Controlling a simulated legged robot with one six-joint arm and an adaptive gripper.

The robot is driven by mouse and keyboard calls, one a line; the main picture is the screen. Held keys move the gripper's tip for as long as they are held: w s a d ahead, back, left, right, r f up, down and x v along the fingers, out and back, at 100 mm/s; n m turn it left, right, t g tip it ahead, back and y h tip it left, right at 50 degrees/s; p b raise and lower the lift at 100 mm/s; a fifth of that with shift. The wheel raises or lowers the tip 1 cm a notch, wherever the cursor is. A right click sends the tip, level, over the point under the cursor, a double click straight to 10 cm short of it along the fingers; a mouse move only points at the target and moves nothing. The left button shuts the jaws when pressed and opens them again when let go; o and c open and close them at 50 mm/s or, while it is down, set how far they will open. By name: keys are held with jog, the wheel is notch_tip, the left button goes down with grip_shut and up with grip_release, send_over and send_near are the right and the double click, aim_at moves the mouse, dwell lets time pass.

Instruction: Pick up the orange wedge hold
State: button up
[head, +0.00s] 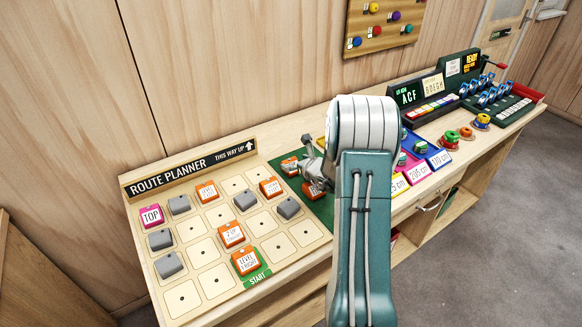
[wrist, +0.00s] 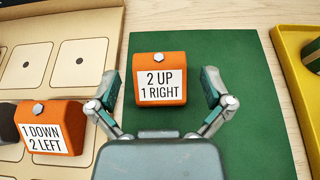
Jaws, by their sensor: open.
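An orange wedge hold (wrist: 160,78) labelled "2 UP 1 RIGHT" sits on a green mat (wrist: 225,60) in the wrist view. My gripper (wrist: 162,90) is open, with one finger on each side of this hold. A small gap shows on both sides, and the hold looks untouched. In the head view my gripper (head: 312,163) is above the mat, beside an orange hold (head: 290,166). Another orange hold (head: 318,190) shows just below the gripper there, partly covered. Their labels are too small to read in that view.
A route planner board (head: 185,299) with orange, grey and pink holds lies left of the mat. An orange hold (wrist: 52,128) labelled "1 DOWN 2 LEFT" is near my left finger. A yellow tray (wrist: 285,70) stands right of the mat.

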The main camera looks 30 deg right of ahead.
aim_at(289, 160)
jog(key=x, duration=0.4)
jog(key=shift+w, duration=0.1)
jog(key=c, duration=1)
